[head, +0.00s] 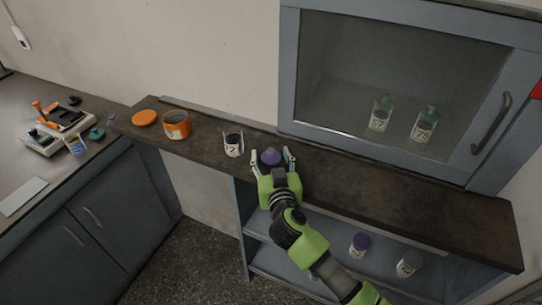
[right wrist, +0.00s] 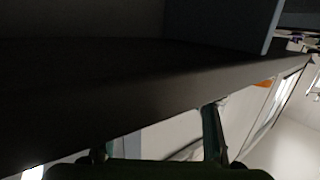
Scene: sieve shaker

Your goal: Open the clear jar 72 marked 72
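A clear jar (head: 233,146) with dark contents and a white label stands upright on the dark shelf top. A "2" shows on its label; the rest is hard to read. I see no lid on it. A purple lid (head: 271,157) is just right of the jar. My right gripper (head: 272,160) has its fingers spread on both sides of the purple lid, with gaps visible. I cannot tell whether the lid touches the surface. The right wrist view shows the two fingers (right wrist: 155,145) apart, with no lid visible between them. My left gripper is not in view.
An open orange jar (head: 177,125) and an orange lid (head: 144,118) are at the shelf's left end. Lower shelves hold a purple-lidded jar (head: 360,245) and a pale jar (head: 409,263). The shelf top's right side is clear.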

